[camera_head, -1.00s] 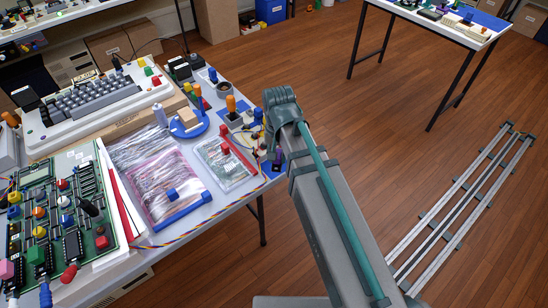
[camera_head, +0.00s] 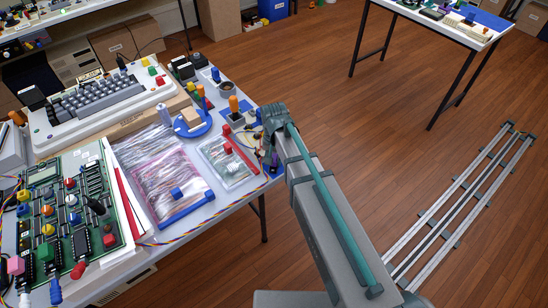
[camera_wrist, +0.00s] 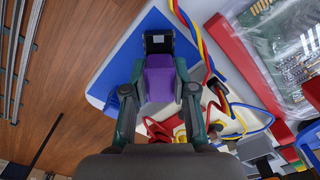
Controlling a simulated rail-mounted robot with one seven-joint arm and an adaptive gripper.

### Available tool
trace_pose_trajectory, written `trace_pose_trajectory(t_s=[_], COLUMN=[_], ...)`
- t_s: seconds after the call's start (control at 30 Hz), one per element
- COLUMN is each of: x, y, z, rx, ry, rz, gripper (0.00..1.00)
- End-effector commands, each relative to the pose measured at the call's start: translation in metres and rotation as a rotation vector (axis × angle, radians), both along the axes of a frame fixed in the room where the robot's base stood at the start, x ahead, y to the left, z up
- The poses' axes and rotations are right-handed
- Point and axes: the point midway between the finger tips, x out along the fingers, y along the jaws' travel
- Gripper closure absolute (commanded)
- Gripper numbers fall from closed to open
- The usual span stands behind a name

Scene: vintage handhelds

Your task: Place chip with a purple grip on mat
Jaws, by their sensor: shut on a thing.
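The chip with a purple grip (camera_wrist: 159,82) is between the fingers of my gripper (camera_wrist: 157,92) in the wrist view; its black end points up in the picture. My gripper is shut on the purple grip. A blue mat (camera_wrist: 103,83) lies at the table corner, and the chip shows over it; I cannot tell whether it touches the mat. In the head view my arm's end is at the table's right edge and hides most of the mat and the chip.
Coloured wires (camera_wrist: 203,45) run just right of the chip in the wrist view, beside a bagged board (camera_wrist: 275,45) with a red edge. In the head view, a blue round dish (camera_head: 192,127), a keyboard (camera_head: 95,98) and a green circuit board (camera_head: 65,215) crowd the table.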

Motion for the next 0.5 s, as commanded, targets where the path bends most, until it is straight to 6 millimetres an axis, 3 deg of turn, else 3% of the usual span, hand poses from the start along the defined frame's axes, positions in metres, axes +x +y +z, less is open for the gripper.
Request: trace_pose_trajectory(t_s=[0.4, 0.43, 0.5], x=[-0.0002, -0.0001, -0.0001], y=[0.0000, 0.0000, 0.0000], z=[-0.0056, -0.0045, -0.0043], rx=[0.000, 0.000, 0.000], ry=[0.000, 0.000, 0.000], rz=[0.000, 0.000, 0.000], gripper=[1.00, 0.69, 0.57])
